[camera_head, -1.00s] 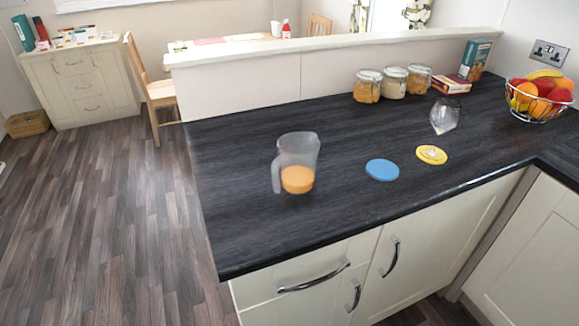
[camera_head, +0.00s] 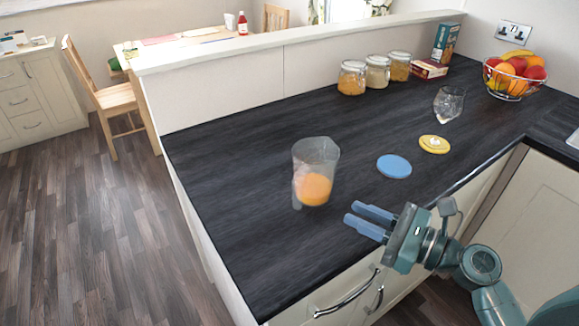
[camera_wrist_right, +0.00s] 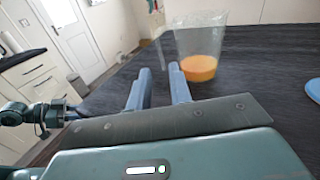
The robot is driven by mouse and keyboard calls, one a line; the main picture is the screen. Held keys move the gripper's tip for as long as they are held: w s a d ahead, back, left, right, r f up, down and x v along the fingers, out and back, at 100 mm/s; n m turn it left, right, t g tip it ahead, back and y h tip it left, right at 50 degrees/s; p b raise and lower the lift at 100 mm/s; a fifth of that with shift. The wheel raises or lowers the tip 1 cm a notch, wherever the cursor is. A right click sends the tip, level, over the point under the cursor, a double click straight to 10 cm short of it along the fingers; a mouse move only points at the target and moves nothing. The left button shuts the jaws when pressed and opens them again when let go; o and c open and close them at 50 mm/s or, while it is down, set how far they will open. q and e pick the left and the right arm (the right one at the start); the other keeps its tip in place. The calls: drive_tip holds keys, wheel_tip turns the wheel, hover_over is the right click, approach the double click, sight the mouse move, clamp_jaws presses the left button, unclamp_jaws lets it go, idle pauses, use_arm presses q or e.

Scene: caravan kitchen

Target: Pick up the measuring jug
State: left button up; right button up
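The measuring jug (camera_head: 316,172) is clear and stands upright on the dark worktop, with orange contents in its lower part. Its handle is on the left in the head view. My right gripper (camera_head: 353,212) is open and empty, low over the front of the worktop, to the right of and nearer than the jug. In the right wrist view, the two blue fingers (camera_wrist_right: 160,70) are apart and the jug (camera_wrist_right: 200,45) stands beyond them, slightly right, not touching. Its handle is on the left there too.
A blue disc (camera_head: 394,166) and a yellow disc (camera_head: 434,144) lie right of the jug. A clear glass (camera_head: 448,104) is behind them. Jars (camera_head: 377,72), boxes (camera_head: 430,69) and a fruit basket (camera_head: 515,77) stand at the back. The worktop (camera_head: 230,150) left of the jug is clear.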

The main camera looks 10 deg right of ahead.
sight(297, 185)
drive_tip(key=shift+w+a+r, duration=0.15)
drive_tip(key=shift+w+a, duration=0.3)
drive_tip(key=shift+w, duration=0.05)
drive_tip(key=p+x, duration=0.1)
drive_tip(key=x, duration=0.5)
drive_tip(key=shift+w+a+p, duration=0.2)
drive_tip(key=shift+p, duration=0.2)
drive_tip(key=shift+p+x, duration=0.65)
drive_tip(key=shift+x, duration=2.3)
drive_tip(key=shift+s+a, duration=0.1)
drive_tip(key=shift+c, duration=0.4)
clamp_jaws()
